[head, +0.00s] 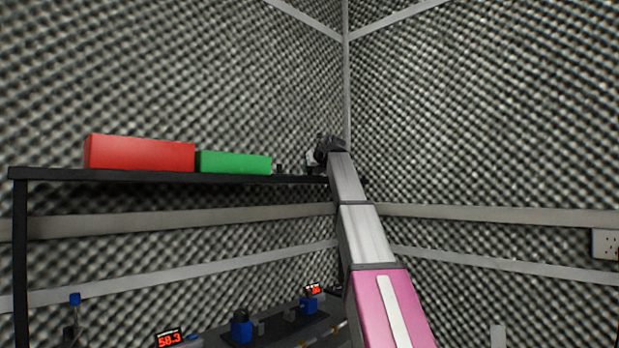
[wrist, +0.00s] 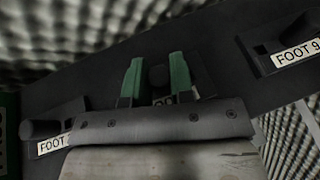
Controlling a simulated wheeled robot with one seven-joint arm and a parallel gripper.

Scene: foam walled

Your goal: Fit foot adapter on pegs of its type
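In the wrist view my gripper (wrist: 157,72) has two green fingers standing apart over a dark shelf. A dark round knob (wrist: 158,77) shows between the fingers, with narrow gaps on both sides. A pale label below it is mostly hidden by my gripper. A dark fitting with a round end (wrist: 40,128) sits at the left by a label reading "FOOT". Another dark fitting (wrist: 268,62) sits at the right by a label reading "FOOT 9". I cannot tell which parts are adapters or pegs. In the head view my gripper (head: 322,152) is small at the shelf's right end.
The dark shelf (head: 60,176) carries a red box (head: 140,153) and a green box (head: 234,162) left of my gripper. Below, a dark bench (head: 283,338) holds blue devices (head: 241,327) and a red display (head: 169,339). Foam walls meet in a corner behind the shelf.

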